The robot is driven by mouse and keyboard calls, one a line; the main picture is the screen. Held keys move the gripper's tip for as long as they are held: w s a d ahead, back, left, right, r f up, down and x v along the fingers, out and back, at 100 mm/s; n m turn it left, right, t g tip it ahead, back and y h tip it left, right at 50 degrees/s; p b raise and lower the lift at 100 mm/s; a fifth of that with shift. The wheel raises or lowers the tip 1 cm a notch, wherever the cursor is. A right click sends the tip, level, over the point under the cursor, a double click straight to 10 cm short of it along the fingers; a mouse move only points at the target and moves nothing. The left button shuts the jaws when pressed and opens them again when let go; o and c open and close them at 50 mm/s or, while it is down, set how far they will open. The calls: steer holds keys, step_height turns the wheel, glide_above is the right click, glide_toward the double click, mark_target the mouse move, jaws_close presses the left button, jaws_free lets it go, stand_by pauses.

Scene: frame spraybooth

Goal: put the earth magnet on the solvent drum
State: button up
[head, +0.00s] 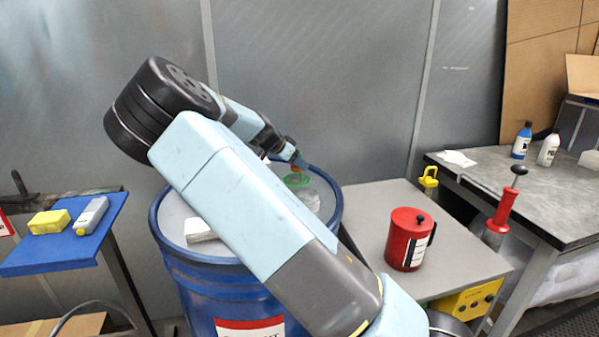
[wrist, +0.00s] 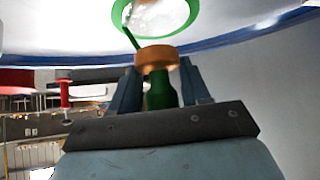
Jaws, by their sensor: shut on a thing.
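The solvent drum (head: 195,278) is a large blue drum with a pale top and a red and white label, partly hidden behind my arm. My gripper (head: 298,163) is over the far right part of the drum top. In the wrist view, my gripper (wrist: 157,80) is shut on a green piece with a copper-coloured disc at its end, which looks like the earth magnet (wrist: 157,56). A thin green strand runs from the disc toward a green ring. The disc appears close to the drum top; I cannot tell whether it touches.
The green ring (head: 297,180), with something clear or whitish, is beside my gripper over the drum. A white item (head: 199,230) lies on the drum top. A red can (head: 410,238) stands on the grey table (head: 370,202) at right. A blue stand (head: 60,257) is at left.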

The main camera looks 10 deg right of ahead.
mark_target(297, 171)
steer(key=shift+w+f, duration=0.15)
steer(key=shift+f, duration=0.8)
steer(key=shift+w+f, duration=0.15)
steer(key=shift+f, duration=0.75)
steer(key=shift+f, duration=0.1)
steer(key=o, duration=1.3)
steer(key=shift+o, duration=0.2)
